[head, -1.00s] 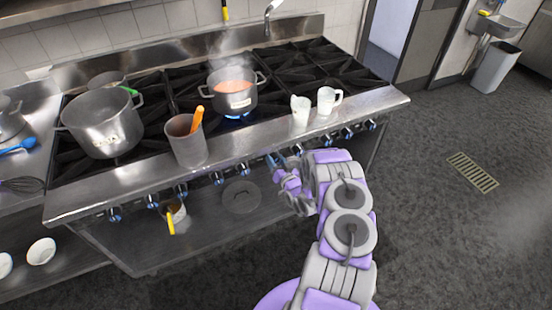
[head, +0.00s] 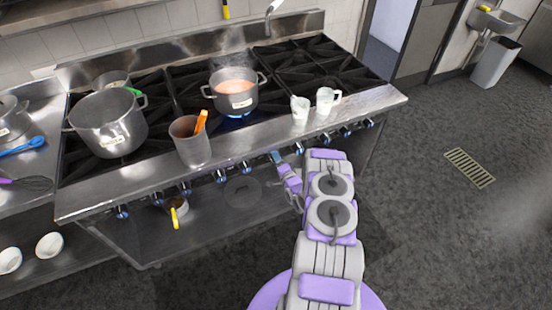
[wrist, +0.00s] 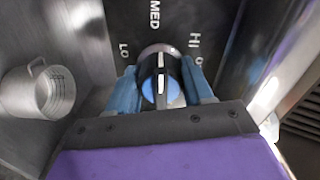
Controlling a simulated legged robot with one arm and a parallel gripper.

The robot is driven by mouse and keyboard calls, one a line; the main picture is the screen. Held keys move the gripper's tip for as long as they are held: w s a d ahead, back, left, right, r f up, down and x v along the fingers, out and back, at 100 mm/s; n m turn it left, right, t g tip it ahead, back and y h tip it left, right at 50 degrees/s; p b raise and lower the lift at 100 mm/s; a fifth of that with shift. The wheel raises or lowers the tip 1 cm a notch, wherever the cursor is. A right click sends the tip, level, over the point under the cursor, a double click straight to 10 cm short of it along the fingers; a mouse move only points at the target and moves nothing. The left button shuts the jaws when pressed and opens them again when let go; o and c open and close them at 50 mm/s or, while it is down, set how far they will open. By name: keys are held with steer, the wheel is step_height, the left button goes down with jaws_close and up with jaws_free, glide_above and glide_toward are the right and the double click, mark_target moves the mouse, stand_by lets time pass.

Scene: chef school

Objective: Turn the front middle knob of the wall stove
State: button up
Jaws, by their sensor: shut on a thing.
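The wall stove (head: 240,148) is a wide steel range with a row of black and blue knobs along its front edge. My gripper (head: 277,157) is at the front edge, near the middle of that row. In the wrist view its blue fingers (wrist: 162,82) stand on either side of one knob (wrist: 160,84) and are shut on it. The knob's white line stands nearly upright in the picture, toward the MED mark. LO is on its left and HI on its right. In the head view my gripper hides most of this knob.
A steaming pot (head: 236,98) sits over a blue flame. A large pot (head: 108,130), a grey canister (head: 190,148) and two white jugs (head: 300,107) (head: 326,100) also stand on the stove. A handled metal cup (wrist: 40,88) shows in the wrist view.

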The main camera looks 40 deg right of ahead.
steer(key=m, duration=0.4)
steer(key=shift+s+f+m, duration=0.1)
steer(key=shift+f+m, duration=0.05)
steer(key=shift+m, duration=0.25)
steer(key=shift+m+b, duration=0.65)
steer(key=shift+m, duration=1.15)
steer(key=shift+c, duration=0.2)
steer(key=m+b, duration=0.1)
steer(key=m, duration=0.3)
steer(key=shift+m+b, duration=1)
steer(key=shift+m, duration=1.5)
steer(key=o, duration=1.1)
steer(key=shift+d+r, duration=0.1)
steer(key=shift+r, duration=0.1)
steer(key=shift+c, duration=0.2)
